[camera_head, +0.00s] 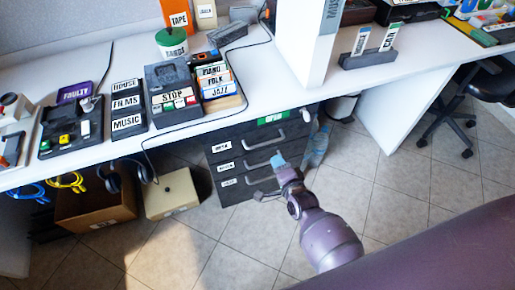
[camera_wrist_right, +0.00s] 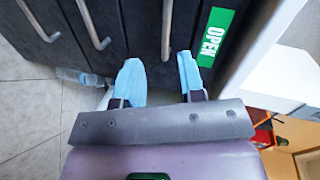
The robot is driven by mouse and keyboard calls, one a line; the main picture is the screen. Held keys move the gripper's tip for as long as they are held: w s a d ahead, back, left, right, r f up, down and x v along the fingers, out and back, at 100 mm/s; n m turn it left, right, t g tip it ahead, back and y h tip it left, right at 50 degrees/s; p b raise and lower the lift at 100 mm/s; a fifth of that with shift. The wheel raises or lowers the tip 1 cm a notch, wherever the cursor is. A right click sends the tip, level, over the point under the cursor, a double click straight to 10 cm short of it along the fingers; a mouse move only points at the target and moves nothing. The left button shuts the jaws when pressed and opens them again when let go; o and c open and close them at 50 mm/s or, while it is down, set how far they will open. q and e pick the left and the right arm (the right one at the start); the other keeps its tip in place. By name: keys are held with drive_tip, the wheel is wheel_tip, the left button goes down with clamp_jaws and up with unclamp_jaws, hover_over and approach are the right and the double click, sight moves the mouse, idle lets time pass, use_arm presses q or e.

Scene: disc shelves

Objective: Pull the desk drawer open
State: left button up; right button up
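The dark desk drawer unit (camera_head: 236,186) stands under the white desk, with three drawers, each with a silver bar handle. All look shut. A green OPEN label (camera_head: 272,118) is above the top drawer's handle (camera_head: 266,143); the label also shows in the right wrist view (camera_wrist_right: 216,34). My right gripper (camera_head: 279,160) is in front of the drawers. In the wrist view its blue fingers (camera_wrist_right: 160,72) are apart and empty, one on each side of the line of the top handle (camera_wrist_right: 167,28). Contact with the handle cannot be told. My left gripper is not in view.
A beige box (camera_head: 172,194) and a brown carton (camera_head: 95,208) are at left. The white desktop (camera_head: 270,88) overhangs the unit. The tiled floor in front is mostly clear.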

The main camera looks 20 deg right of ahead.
sight(267, 142)
drive_tip(key=w+b, duration=0.1)
drive_tip(key=w, duration=0.2)
drive_tip(key=w+f+m+b, duration=0.1)
drive_tip(key=w, duration=0.2)
drive_tip(key=w+f+m+b, duration=0.1)
drive_tip(key=w+b, duration=0.1)
drive_tip(key=w, duration=0.1)
drive_tip(key=shift+w+r, duration=0.15)
drive_tip(key=shift+w, duration=0.75)
clamp_jaws()
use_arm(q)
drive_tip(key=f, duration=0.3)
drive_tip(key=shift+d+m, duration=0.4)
